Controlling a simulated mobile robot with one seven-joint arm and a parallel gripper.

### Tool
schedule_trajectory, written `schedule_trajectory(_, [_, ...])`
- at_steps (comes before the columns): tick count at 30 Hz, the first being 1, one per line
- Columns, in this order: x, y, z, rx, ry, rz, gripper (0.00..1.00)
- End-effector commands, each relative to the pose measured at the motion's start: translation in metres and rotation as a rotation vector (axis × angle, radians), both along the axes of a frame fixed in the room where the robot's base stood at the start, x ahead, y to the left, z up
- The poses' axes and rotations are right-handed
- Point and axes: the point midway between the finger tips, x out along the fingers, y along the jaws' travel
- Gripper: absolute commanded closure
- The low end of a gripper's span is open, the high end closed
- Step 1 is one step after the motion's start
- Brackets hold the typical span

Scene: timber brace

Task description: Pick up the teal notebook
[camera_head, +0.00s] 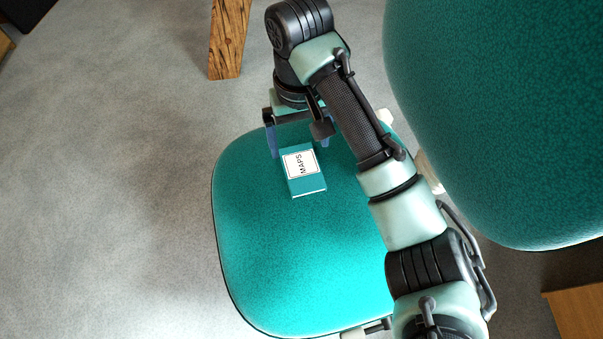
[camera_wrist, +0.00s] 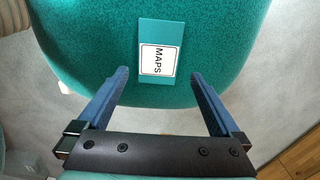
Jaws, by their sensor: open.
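The teal notebook (camera_head: 309,185) has a white label reading MAPS and lies flat on the teal chair seat (camera_head: 270,255). In the wrist view the notebook (camera_wrist: 160,30) lies ahead of the fingers, near the middle between their lines. My gripper (camera_head: 299,152) is open, with its two blue fingers at the far end of the notebook in the head view. In the wrist view my gripper (camera_wrist: 160,80) is empty, with the fingertips just short of the notebook's near edge. I cannot tell the exact height of the fingertips above the seat.
The teal chair backrest (camera_head: 500,110) rises at the right, close to my arm. A wooden post (camera_head: 228,40) stands at the top. A wooden piece (camera_head: 578,312) shows at the lower right. The grey floor (camera_head: 110,190) at the left is clear.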

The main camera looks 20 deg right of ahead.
Motion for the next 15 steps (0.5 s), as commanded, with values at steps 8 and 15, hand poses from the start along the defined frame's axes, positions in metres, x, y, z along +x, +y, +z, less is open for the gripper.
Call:
schedule_trajectory(8, [0.000,0.000,-0.024,0.001,-0.002,0.001,0.00])
schedule_trajectory(15, [-0.004,-0.003,-0.050,-0.001,-0.001,-0.001,0.00])
